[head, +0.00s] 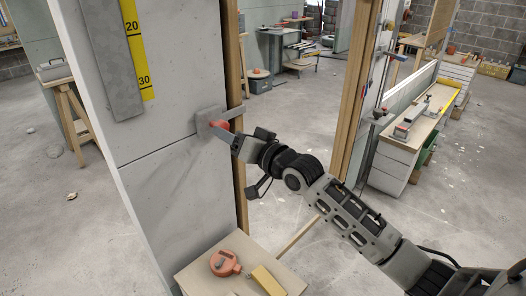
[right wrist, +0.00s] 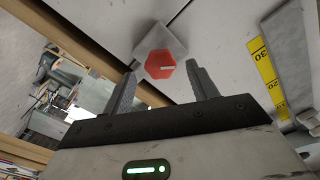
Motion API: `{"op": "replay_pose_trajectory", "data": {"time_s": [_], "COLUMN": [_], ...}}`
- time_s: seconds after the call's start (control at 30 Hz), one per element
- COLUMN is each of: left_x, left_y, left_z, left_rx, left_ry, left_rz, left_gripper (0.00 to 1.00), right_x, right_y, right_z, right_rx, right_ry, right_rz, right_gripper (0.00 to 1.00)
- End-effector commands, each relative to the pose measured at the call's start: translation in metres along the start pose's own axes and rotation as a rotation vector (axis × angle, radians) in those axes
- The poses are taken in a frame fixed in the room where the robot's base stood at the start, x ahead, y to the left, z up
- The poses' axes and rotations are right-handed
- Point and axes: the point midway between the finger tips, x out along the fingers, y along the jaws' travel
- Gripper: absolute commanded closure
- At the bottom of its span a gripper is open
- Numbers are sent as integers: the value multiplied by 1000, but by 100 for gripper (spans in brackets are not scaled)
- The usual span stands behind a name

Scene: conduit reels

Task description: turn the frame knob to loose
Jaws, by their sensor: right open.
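The frame knob is a red faceted knob (right wrist: 160,65) on a grey plate (right wrist: 172,38), fixed to the pale panel. A light line marks the knob's face in the right wrist view. In the head view the knob (head: 220,125) is partly hidden by my right gripper (head: 222,130). The right gripper also shows in the right wrist view (right wrist: 161,82). Its jaws are open, with the knob seen between and just beyond the fingertips. I cannot tell whether the fingers touch it. My left gripper is not in view.
A yellow scale (head: 134,45) and a grey bar (head: 108,60) are on the panel above left. A small table (head: 205,272) below holds an orange round tool (head: 225,263) and a yellow block (head: 268,280). A timber post (head: 355,85) stands right of the panel.

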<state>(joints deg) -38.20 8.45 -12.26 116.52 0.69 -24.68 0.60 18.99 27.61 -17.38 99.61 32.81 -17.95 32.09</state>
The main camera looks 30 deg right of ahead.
Motion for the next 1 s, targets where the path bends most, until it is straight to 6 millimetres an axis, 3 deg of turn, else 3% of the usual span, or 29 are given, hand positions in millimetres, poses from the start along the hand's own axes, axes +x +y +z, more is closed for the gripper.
{"op": "replay_pose_trajectory", "data": {"time_s": [0.2, 0.43, 0.63, 1.0], "left_x": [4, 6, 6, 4], "left_y": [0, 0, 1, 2], "left_z": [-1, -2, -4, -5], "left_rx": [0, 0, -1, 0], "left_ry": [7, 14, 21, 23], "left_rz": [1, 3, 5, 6], "left_gripper": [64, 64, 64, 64], "right_x": [-57, -99, -114, -115], "right_y": [1, 1, 0, 0], "right_z": [3, 2, 1, 0], "right_rx": [-1, -1, 0, 0], "right_ry": [-4, -3, -2, -1], "right_rz": [1, 2, 0, 0], "right_gripper": [42, 42, 42, 42]}}
